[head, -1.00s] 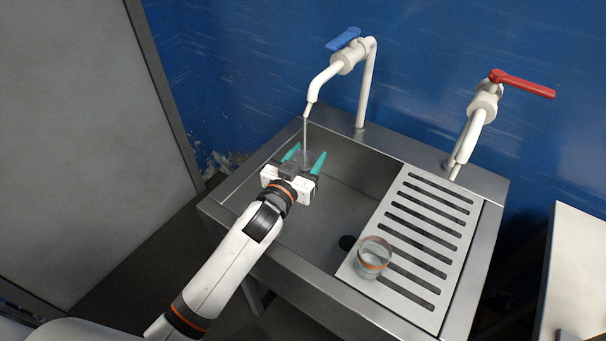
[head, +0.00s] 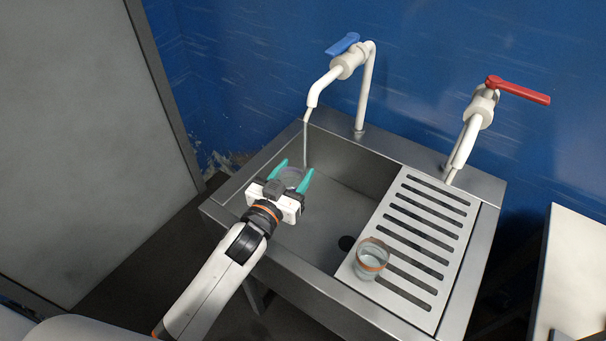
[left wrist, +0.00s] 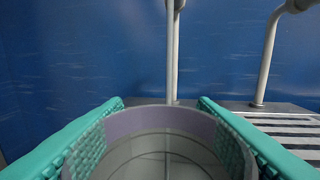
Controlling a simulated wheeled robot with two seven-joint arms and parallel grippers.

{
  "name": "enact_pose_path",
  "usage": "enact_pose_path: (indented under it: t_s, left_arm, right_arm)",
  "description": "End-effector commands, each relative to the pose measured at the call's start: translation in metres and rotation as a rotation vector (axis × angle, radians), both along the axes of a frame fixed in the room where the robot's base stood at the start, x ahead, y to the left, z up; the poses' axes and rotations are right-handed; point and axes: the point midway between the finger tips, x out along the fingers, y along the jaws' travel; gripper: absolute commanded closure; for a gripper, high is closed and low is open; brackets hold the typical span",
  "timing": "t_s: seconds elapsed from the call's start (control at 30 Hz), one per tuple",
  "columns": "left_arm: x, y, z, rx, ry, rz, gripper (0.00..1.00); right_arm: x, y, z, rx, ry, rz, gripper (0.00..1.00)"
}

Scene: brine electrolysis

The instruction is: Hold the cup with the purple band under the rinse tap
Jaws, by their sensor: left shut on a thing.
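My left gripper (head: 296,168) is shut on the cup with the purple band (head: 291,178), over the left part of the sink. Its teal fingers grip the cup from both sides. In the left wrist view the purple rim (left wrist: 160,120) sits upright between the fingers, and the cup looks clear. The white tap with the blue lever (head: 329,78) runs a thin stream of water (head: 305,143). The stream comes down beside the right fingertip and looks just beyond the cup's far rim. Its lower end is partly hidden. My right gripper is not in view.
A clear cup with an orange band (head: 371,262) stands on the slotted drainboard (head: 400,190). A white tap with a red lever (head: 476,118) rises behind the drainboard. The sink basin (head: 325,215) is otherwise clear, with a dark drain hole (head: 346,243).

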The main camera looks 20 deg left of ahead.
Motion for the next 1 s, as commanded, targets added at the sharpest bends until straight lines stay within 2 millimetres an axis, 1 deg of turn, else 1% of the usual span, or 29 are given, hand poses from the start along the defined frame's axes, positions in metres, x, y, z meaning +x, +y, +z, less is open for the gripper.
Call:
enact_pose_path:
  t_s: [0.03,0.7,0.83,1.0]
  left_arm:
    - [-0.006,0.002,0.002,0.0,0.0,0.0,0.76]
    - [-0.068,0.025,0.001,0.0,0.0,0.0,0.76]
    - [-0.074,0.027,0.001,0.0,-0.001,0.0,0.76]
    - [-0.075,0.028,0.001,-0.001,-0.003,-0.001,0.76]
  right_arm:
    - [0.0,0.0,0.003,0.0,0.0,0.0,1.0]
    - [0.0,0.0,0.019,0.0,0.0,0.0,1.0]
    - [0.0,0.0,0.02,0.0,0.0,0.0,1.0]
    - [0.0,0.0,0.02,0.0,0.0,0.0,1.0]
